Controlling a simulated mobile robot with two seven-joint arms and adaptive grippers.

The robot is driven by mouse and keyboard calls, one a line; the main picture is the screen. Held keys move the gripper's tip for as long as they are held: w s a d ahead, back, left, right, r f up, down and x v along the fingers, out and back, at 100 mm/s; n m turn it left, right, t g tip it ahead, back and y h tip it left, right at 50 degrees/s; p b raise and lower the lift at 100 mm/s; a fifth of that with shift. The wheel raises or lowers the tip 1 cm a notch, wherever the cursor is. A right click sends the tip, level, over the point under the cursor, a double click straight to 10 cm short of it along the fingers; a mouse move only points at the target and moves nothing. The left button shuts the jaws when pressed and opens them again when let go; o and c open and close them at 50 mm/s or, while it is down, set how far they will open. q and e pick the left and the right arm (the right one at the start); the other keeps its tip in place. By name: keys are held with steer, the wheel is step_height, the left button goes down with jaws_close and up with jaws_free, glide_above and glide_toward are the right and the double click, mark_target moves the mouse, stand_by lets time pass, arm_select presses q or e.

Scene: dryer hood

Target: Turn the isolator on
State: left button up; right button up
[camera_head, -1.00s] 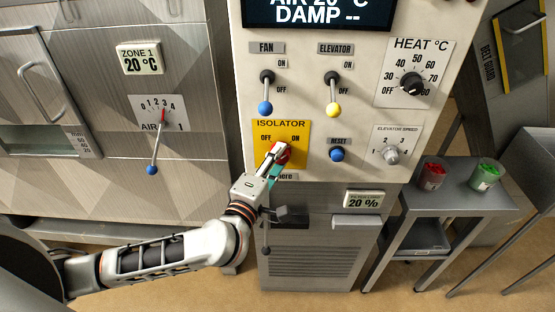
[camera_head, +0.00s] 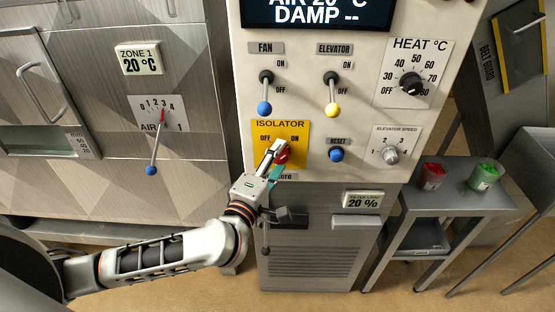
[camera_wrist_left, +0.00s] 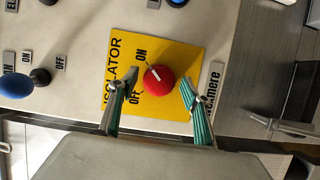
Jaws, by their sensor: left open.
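The isolator is a round red knob with a white mark on the yellow ISOLATOR plate (camera_head: 300,128). In the head view the knob (camera_head: 284,156) is partly hidden by my left gripper (camera_head: 275,155). In the left wrist view the knob (camera_wrist_left: 160,79) shows whole, between the two teal-padded fingers of my open left gripper (camera_wrist_left: 152,88). A gap shows on each side of the knob; how deep the fingers reach around it is unclear. The white mark slants towards the word ON. My right gripper is not in view.
Above the plate are the blue-tipped FAN lever (camera_head: 265,107) and the yellow-tipped ELEVATOR lever (camera_head: 333,109). The blue RESET button (camera_head: 337,154) is just right of the plate. A grey side table (camera_head: 465,190) holds a red and a green cup.

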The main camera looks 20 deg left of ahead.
arm_select(q)
steer(key=s+a, duration=0.1)
steer(key=s, duration=1.1)
steer(key=shift+a, duration=0.2)
steer(key=shift+w, duration=0.1)
